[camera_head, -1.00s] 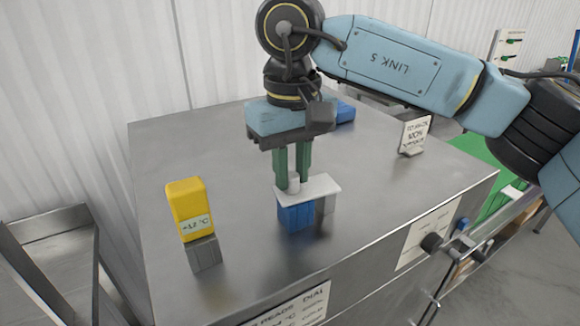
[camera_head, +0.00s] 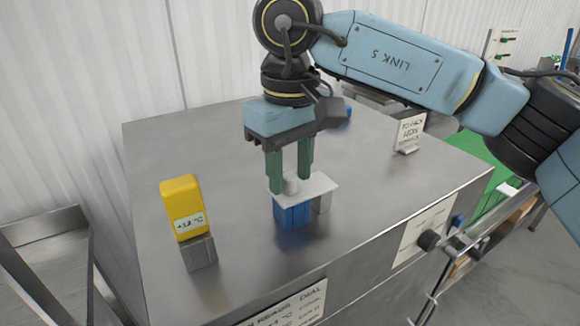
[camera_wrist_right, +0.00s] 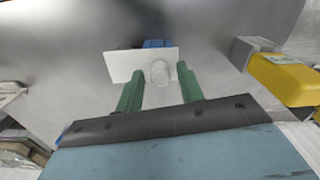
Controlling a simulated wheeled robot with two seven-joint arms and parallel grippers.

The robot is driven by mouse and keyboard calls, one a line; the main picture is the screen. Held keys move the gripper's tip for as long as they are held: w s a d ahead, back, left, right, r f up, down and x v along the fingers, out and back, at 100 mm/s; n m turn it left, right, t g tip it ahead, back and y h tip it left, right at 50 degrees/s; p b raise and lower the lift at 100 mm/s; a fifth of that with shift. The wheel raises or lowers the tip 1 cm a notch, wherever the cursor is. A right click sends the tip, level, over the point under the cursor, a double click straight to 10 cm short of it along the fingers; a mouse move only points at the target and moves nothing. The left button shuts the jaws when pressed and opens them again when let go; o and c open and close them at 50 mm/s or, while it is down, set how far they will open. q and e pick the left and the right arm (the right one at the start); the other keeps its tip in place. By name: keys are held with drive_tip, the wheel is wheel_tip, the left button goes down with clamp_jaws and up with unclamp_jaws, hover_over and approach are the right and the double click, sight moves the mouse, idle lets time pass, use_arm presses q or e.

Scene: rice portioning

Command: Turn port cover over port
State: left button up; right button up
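The port cover is a flat white plate (camera_head: 318,188) with a short white knob (camera_head: 291,186) on top. It lies level over a blue block (camera_head: 293,216) and a grey block (camera_head: 323,203) standing side by side on the steel top. The port itself is not visible beneath the plate. My right gripper (camera_head: 290,190) points down with green fingers open on either side of the knob. In the right wrist view, the knob (camera_wrist_right: 160,72) sits between the fingers with a gap on both sides. My left gripper is not in view.
A yellow display unit (camera_head: 181,197) on a grey base (camera_head: 199,254) stands on the left of the steel top (camera_head: 230,160). A small sign (camera_head: 410,132) stands at the back right. Wide bare steel lies around the blocks.

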sight(291, 177)
drive_tip(key=shift+o, duration=0.2)
drive_tip(key=shift+r, duration=0.35)
wheel_tip(291, 177, up, 13)
drive_tip(key=shift+f, duration=0.15)
idle(0.3)
